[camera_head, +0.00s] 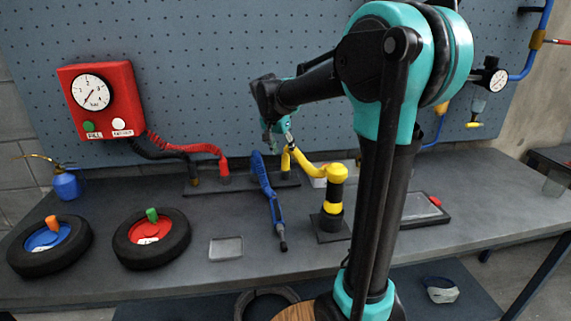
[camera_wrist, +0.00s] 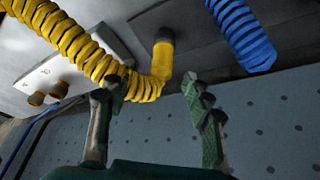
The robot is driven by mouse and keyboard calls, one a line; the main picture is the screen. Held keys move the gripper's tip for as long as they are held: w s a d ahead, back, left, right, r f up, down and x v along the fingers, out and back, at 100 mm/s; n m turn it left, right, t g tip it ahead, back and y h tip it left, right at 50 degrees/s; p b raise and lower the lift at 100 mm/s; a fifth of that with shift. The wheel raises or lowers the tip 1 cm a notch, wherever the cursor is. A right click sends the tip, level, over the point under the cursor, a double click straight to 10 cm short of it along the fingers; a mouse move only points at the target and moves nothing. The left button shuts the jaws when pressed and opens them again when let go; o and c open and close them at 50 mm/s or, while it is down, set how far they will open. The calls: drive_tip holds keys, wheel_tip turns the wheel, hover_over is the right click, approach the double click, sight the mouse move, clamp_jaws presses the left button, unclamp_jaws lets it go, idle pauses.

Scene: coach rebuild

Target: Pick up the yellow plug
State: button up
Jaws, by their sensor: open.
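The yellow plug (camera_head: 285,162) stands at the back of the bench, joined to a coiled yellow hose. In the wrist view the plug (camera_wrist: 162,60) is the smooth end of the hose, seated in a dark collar on a grey surface. My gripper (camera_head: 276,135) is just above it in the head view. In the wrist view my gripper (camera_wrist: 153,107) has its two fingers apart, with the plug beyond and between their tips. Nothing is held. The hose bend passes near the left fingertip; I cannot tell whether they touch.
A blue coiled hose (camera_head: 262,175) lies left of the plug, and a red plug (camera_head: 224,168) stands farther left. A black and yellow post (camera_head: 333,208) stands in front at right. A pegboard (camera_head: 220,70) rises behind. Two wheels lie on the bench at left.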

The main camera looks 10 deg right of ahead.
sight(285, 156)
drive_tip(key=shift+x, duration=2.8)
drive_tip(key=shift+w+r, duration=0.1)
drive_tip(key=shift+w, duration=0.1)
clamp_jaws()
wheel_tip(285, 156, up, 25)
